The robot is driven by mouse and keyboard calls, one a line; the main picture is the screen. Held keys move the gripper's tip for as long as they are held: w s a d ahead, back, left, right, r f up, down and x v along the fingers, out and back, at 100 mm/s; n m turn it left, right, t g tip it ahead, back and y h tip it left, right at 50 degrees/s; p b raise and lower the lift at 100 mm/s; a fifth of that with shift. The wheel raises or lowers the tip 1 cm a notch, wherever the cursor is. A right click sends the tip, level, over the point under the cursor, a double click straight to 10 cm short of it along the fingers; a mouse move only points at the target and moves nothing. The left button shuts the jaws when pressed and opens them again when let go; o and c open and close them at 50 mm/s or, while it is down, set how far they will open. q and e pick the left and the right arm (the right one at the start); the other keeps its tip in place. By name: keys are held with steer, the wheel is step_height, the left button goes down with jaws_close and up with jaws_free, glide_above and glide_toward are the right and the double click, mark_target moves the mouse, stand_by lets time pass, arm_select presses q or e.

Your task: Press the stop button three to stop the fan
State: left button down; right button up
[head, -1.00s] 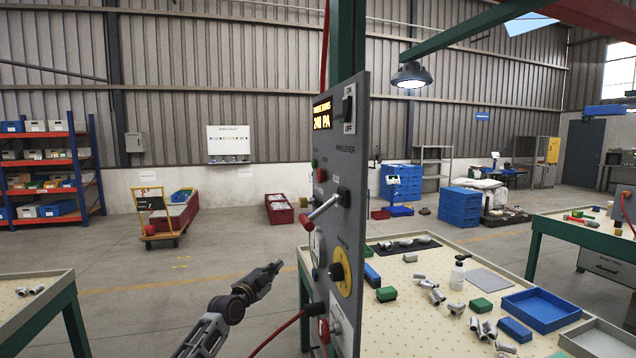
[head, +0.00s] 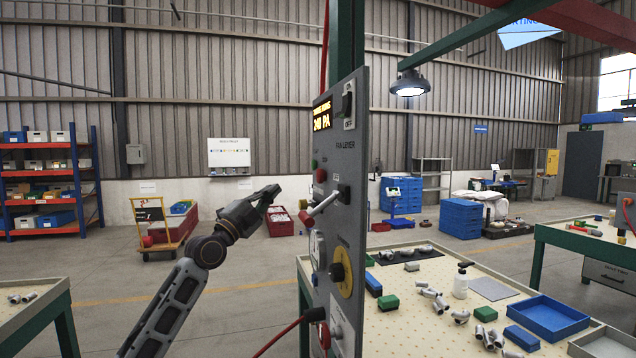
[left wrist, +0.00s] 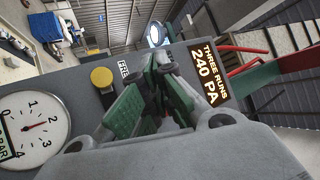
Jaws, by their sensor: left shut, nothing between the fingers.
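The grey control panel (head: 350,150) stands edge-on in the middle of the head view. A red button (head: 321,175) sits on its face beside a smaller green one (head: 315,164); their labels are too small to read. My left gripper (head: 276,190) is shut and empty, left of the panel and apart from the red button, pointing toward the panel. In the left wrist view its fingers (left wrist: 155,95) cover part of the panel, and neither the red nor the green button shows. The display there (left wrist: 208,72) reads "THREE RUNS 240 PA". My right gripper is not in view.
A lever with a red-tipped handle (head: 325,203) juts from the panel close to the buttons. Below are a yellow-ringed black knob (head: 341,272) and a red cable (head: 280,336). A parts table (head: 410,325) stands right.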

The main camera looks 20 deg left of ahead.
mark_target(321, 176)
arm_select(q)
steer(key=shift+m+h, duration=0.9)
steer(key=s+r, duration=0.1)
steer(key=r, duration=0.1)
steer(key=s+d+r, duration=0.1)
steer(key=s+r, duration=0.1)
steer(key=shift+d, duration=0.1)
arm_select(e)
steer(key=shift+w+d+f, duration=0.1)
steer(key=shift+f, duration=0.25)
arm_select(q)
steer(key=shift+w+d, duration=0.1)
steer(key=shift+w, duration=0.05)
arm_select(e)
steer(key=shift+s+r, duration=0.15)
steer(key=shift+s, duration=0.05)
arm_select(q)
steer(key=w+d+p, duration=0.4)
steer(key=d+p, duration=0.1)
steer(key=d, duration=0.2)
steer(key=shift+w, duration=0.4)
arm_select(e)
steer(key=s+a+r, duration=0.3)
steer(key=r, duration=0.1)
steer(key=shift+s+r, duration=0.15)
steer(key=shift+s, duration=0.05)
